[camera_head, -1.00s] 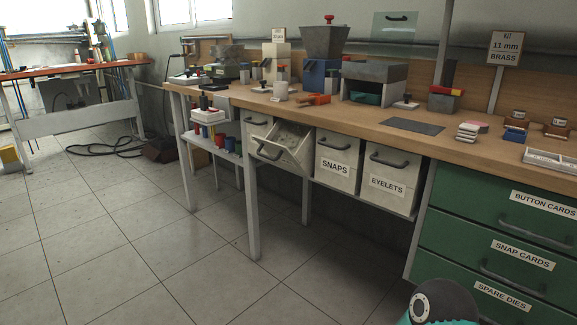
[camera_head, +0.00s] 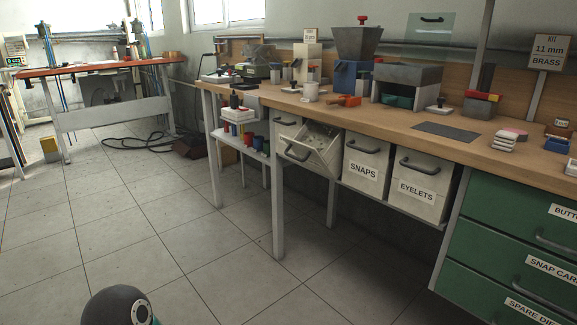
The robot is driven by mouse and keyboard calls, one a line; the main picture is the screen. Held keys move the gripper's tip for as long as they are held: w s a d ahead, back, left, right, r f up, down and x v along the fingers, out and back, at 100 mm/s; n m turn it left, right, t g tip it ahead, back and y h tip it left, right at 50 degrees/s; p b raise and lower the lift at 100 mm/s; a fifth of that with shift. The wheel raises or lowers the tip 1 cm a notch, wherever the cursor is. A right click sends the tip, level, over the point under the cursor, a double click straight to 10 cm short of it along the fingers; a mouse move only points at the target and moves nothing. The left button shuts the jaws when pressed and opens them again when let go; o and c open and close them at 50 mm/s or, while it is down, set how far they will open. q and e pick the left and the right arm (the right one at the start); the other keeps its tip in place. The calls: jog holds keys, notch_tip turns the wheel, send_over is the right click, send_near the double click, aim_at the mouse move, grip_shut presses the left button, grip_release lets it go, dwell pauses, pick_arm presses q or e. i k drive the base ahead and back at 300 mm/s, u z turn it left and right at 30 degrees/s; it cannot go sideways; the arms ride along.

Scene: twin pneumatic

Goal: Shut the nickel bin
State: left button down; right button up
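A white bin (camera_head: 322,146) under the workbench is tilted open, its front leaning out with a dark handle (camera_head: 297,152). Small shiny pieces show inside it. Its label is not readable from here, so I cannot confirm that it is the nickel bin. To its right, the bins labelled SNAPS (camera_head: 364,169) and EYELETS (camera_head: 416,189) are shut. Neither gripper shows; only a rounded dark part of my arm is at the bottom left.
The wooden workbench (camera_head: 440,137) carries presses and small parts. Its metal leg (camera_head: 277,215) stands in front of the bins' left end. Green drawers (camera_head: 500,235) are at the right. The tiled floor (camera_head: 170,235) is clear in front; a dark cable (camera_head: 135,143) lies farther back.

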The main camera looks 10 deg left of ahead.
aim_at(320, 146)
jog(key=z, duration=0.05)
jog(key=i, duration=1)
jog(key=u, duration=0.05)
